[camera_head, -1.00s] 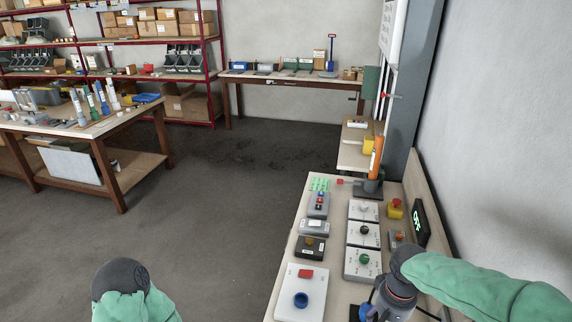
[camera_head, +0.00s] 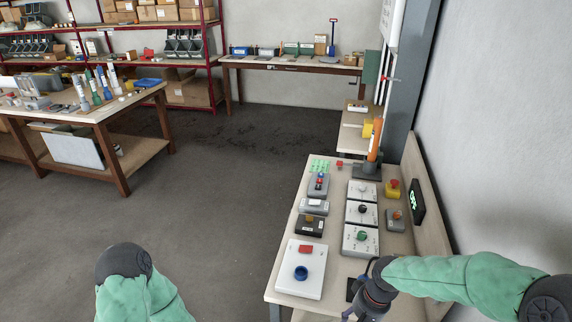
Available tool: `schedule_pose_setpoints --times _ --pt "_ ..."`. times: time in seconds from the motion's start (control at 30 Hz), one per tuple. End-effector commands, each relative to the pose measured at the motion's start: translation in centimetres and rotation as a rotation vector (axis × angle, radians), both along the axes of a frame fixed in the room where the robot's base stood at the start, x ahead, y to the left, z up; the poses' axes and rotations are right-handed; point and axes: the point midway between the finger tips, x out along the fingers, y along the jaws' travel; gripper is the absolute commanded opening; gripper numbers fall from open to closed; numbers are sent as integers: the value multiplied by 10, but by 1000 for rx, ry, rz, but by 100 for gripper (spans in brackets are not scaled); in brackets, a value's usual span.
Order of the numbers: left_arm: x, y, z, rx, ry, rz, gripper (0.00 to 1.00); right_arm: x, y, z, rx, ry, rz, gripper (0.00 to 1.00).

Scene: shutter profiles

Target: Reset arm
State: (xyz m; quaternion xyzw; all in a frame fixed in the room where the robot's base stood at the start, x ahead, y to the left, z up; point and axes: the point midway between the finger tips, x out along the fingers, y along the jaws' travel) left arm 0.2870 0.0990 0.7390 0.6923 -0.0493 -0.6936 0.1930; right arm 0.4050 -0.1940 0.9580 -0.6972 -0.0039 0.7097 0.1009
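My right arm (camera_head: 450,272) in its green sleeve comes in from the lower right, with its dark wrist over the near right part of the control bench (camera_head: 284,262). My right gripper is mostly cut off at the bottom edge, and its fingertips cannot be made out. My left arm (camera_head: 142,285) shows only as a green sleeve and a dark joint at the lower left, over the floor. My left gripper is out of the picture.
On the bench are a white box with a red and a blue button (camera_head: 301,272), several knob boxes (camera_head: 361,239), a yellow box with a red button (camera_head: 392,189) and an orange-handled lever (camera_head: 374,140). A lit green display (camera_head: 417,201) stands at right. The floor (camera_head: 215,190) is clear.

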Motion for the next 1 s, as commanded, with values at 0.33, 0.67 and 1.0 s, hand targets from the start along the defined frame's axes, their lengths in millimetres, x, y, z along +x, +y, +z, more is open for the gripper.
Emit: schedule_pose_setpoints --times 0.33,0.67,1.0 --pt "0 0 -5 0 0 0 54 -29 55 -110 151 6 9 63" --pt "0 0 -8 0 0 0 54 -82 87 -194 209 -7 -41 63" --pt "0 0 -10 0 0 0 54 -114 95 -226 197 -20 -68 63"
